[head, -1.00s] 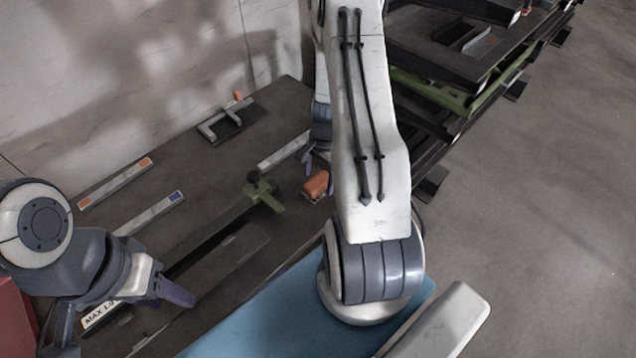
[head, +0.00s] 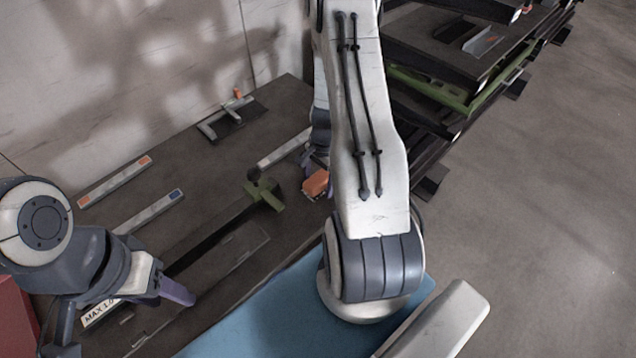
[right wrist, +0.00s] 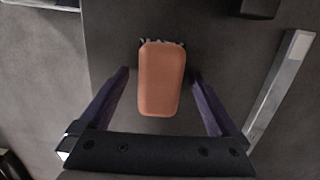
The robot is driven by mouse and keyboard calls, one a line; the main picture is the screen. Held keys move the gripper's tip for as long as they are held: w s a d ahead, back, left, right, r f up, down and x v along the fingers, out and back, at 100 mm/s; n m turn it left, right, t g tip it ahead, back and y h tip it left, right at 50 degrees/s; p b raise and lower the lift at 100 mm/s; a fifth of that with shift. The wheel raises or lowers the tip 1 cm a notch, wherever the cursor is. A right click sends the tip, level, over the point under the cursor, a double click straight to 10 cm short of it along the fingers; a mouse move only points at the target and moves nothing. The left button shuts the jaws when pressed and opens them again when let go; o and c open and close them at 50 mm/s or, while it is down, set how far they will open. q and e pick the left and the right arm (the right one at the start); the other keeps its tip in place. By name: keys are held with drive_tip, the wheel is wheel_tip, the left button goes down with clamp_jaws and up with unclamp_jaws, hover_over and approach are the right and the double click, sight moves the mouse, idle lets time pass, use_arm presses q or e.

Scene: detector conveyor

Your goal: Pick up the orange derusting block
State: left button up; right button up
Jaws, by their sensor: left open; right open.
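The orange derusting block (head: 316,183) lies on the dark table, just left of my right arm in the head view. In the right wrist view the block (right wrist: 161,78) sits between and just beyond the two purple fingers of my right gripper (right wrist: 160,85). The fingers are open, with a gap on each side of the block. In the head view my right gripper (head: 312,165) is close by the block and partly hidden by my arm. My left gripper (head: 178,292) is open and empty over the near left part of the table, far from the block.
A green clamp-like part (head: 264,190) stands left of the block. Metal bars with orange (head: 115,181) and blue (head: 150,211) marks lie at left. A frame with an orange tip (head: 232,118) lies at the back. A blue mat (head: 262,318) is in front.

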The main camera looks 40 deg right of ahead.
sight(319, 179)
drive_tip(key=c, duration=1.4)
drive_tip(key=shift+c, duration=0.2)
drive_tip(key=shift+r, duration=0.1)
drive_tip(key=shift+r, duration=0.45)
drive_tip(key=r, duration=0.4)
drive_tip(key=shift+s+d+b, duration=0.2)
drive_tip(key=shift+d+b, duration=0.1)
drive_tip(key=s+d+r+b, duration=0.1)
drive_tip(key=s+d+r, duration=0.5)
drive_tip(key=s+d, duration=0.1)
drive_tip(key=shift+s+d+r+b, duration=0.25)
drive_tip(key=shift+s+d+b, duration=0.1)
drive_tip(key=shift+s+b, duration=0.05)
